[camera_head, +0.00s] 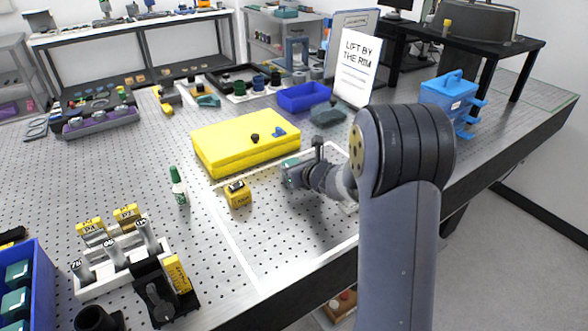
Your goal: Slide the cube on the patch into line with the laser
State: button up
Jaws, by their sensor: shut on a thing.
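My gripper (289,174) reaches in from the right, low over the perforated metal table. It is shut on a small teal block, seemingly the cube (291,162), of which only a sliver shows; the fingers hide the rest. Both are inside a white-outlined area, seemingly the patch (285,245), near its far side. A small yellow box with a dark top (237,193) stands to the left of my gripper, by the outline. I cannot tell whether it is the laser. No beam is visible.
A large yellow case (245,146) lies just behind the patch. A white rack (120,262) and a blue bin (42,290) with teal blocks are at front left. The patch's front part is clear up to the table edge.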

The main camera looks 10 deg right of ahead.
dwell(0.3)
jog(key=o, duration=1.2)
jog(key=shift+s, duration=0.1)
jog(key=b+v, duration=0.1)
jog(key=v, duration=1)
jog(key=shift+f, duration=0.1)
jog(key=p+x, duration=0.1)
jog(key=x, duration=1)
jog(key=shift+s+d, duration=0.1)
